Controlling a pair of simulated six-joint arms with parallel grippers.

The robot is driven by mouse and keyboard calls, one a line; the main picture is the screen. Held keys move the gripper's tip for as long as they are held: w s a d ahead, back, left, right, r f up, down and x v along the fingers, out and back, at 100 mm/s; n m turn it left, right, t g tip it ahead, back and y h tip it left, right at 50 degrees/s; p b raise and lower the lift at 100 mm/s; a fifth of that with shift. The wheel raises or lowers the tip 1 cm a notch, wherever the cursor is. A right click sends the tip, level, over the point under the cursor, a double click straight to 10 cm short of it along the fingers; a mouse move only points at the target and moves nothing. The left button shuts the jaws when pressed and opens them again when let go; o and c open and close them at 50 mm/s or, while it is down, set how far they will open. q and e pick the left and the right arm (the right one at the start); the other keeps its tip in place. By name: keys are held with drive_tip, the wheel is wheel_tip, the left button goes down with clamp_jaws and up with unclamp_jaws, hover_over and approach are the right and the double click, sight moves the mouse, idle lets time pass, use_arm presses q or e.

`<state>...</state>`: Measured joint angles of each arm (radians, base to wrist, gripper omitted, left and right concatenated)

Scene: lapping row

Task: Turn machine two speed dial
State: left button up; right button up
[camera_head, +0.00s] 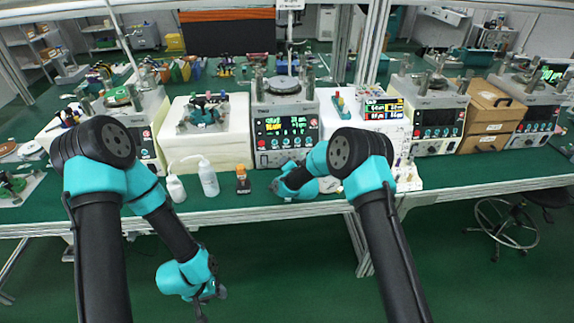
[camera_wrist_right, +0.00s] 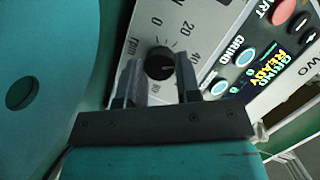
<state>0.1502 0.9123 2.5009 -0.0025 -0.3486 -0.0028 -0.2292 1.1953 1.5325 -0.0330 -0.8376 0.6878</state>
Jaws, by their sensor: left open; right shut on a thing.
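Machine two (camera_head: 285,122) stands at the middle of the bench, with a lit display and several buttons on its front. In the right wrist view its light grey panel (camera_wrist_right: 204,22) fills the top, with part of the word "two" at the right edge. The black speed dial (camera_wrist_right: 160,63) sits there, with "rpm" and scale numbers around it. My right gripper (camera_wrist_right: 159,82) has its two fingers on either side of the dial and is shut on it. In the head view my wrist hides this spot. My left gripper (camera_head: 210,293) is open and empty, hanging low before the bench.
White bottles (camera_head: 208,178) and an orange-and-black item (camera_head: 242,180) stand at the bench's front edge, left of my right wrist. Other machines (camera_head: 437,112) stand along the row. A stool (camera_head: 505,220) is at the lower right.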

drive_tip(key=shift+d+f+m+t+y, duration=0.1)
drive_tip(key=shift+m+t+y, duration=0.3)
drive_tip(key=shift+m, duration=1)
drive_tip(key=shift+d+f+m+t+y, duration=0.1)
drive_tip(key=shift+m+t+y, duration=0.3)
drive_tip(key=shift+m, duration=1)
drive_tip(key=o, duration=0.9)
drive_tip(key=shift+a, duration=0.1)
drive_tip(key=shift+s, duration=0.1)
drive_tip(key=v, duration=1.7)
drive_tip(key=shift+d+r, duration=0.15)
drive_tip(key=shift+d, duration=0.1)
